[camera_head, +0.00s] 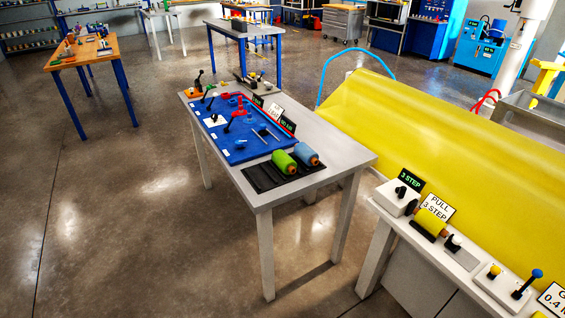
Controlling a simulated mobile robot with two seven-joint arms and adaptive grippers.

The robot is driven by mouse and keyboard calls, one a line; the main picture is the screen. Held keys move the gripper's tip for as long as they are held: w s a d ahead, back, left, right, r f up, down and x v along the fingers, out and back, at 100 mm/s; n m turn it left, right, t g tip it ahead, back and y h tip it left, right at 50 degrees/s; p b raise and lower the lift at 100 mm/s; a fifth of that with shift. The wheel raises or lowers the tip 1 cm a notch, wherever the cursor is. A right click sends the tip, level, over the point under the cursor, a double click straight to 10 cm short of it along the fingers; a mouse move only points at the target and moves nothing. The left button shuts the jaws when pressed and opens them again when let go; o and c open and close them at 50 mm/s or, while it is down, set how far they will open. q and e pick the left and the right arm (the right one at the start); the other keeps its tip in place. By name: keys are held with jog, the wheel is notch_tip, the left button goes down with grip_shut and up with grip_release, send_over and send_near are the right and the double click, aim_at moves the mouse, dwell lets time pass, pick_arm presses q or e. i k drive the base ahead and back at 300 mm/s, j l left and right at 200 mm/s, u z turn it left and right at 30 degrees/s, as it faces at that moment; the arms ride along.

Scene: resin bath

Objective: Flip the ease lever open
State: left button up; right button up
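No lever in view carries a readable "ease" label, so I cannot tell which is the ease lever. On the grey table, a red lever (237,113) stands on the blue mat (237,155). Smaller dark levers show near its left edge, one with a dark handle (199,80) at the far corner. On the white bench at the right, a lever with a blue knob (536,274) leans to the upper right from its white base. A black knob (401,191) sits on a white box beside the "3 STEP" sign. Neither of my grippers is in view.
A green roll (284,162) and a blue roll (307,154) lie on a black tray at the table's near end. Yellow sheeting (430,140) fills the area behind the bench. A wooden table (83,53) stands at the far left. The floor at left is clear.

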aim_at(538, 273)
jog(key=z, duration=1.8)
